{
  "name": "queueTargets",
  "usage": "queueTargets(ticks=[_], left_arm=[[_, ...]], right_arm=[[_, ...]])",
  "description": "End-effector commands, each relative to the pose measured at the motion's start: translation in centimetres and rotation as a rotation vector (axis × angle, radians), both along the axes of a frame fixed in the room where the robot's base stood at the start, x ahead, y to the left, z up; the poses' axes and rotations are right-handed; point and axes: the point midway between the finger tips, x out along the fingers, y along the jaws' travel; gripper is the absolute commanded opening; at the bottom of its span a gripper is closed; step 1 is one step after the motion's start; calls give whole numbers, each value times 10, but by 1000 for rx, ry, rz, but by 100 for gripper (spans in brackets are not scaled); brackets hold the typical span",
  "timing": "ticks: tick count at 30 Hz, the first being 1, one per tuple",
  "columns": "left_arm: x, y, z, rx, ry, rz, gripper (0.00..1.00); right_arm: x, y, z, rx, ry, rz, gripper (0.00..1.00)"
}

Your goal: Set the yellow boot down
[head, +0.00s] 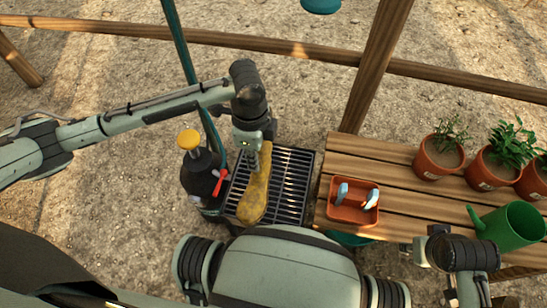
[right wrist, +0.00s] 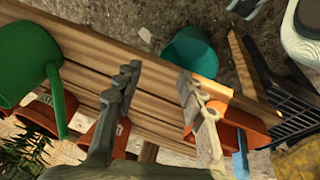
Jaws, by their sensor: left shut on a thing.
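The yellow boot (head: 254,200) is in my left gripper (head: 254,160), which is shut on its upper end in the head view. Its toe points toward the bottom of the picture. The boot is over the left part of a black slatted grate (head: 298,172); I cannot tell whether it touches the slats. Part of the boot (right wrist: 301,160) and the grate (right wrist: 290,112) also show in the right wrist view. My right gripper (right wrist: 160,88) is open and empty above the wooden bench, its fingers well apart.
A dark sprayer (head: 201,175) with a yellow knob stands close left of the grate. Right of it, the slatted bench (head: 395,160) bears an orange tray (head: 354,215) with blue-handled things, a green watering can (head: 510,228) and potted plants (head: 440,158). A teal bucket (right wrist: 190,52) is by the bench.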

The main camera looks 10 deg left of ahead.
Motion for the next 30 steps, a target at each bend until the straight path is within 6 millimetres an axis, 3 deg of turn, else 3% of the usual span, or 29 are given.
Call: queueTargets(ticks=[6, 12, 17, 24, 30], left_arm=[[51, -15, -32, -1, -2, 6, 0], [78, -23, -48, -1, -3, 5, 0], [82, -24, -55, 0, -1, 4, 0], [81, -23, -88, 0, -1, 5, 0], [82, -24, -90, 0, -3, 4, 0]], right_arm=[[-5, -1, 19, -11, -13, -2, 40], [-10, -1, 33, -18, -18, -6, 40], [-12, -2, 37, -20, -19, -6, 40], [-16, -1, 49, -23, -31, -8, 40], [-16, -1, 52, -24, -35, -7, 40]])
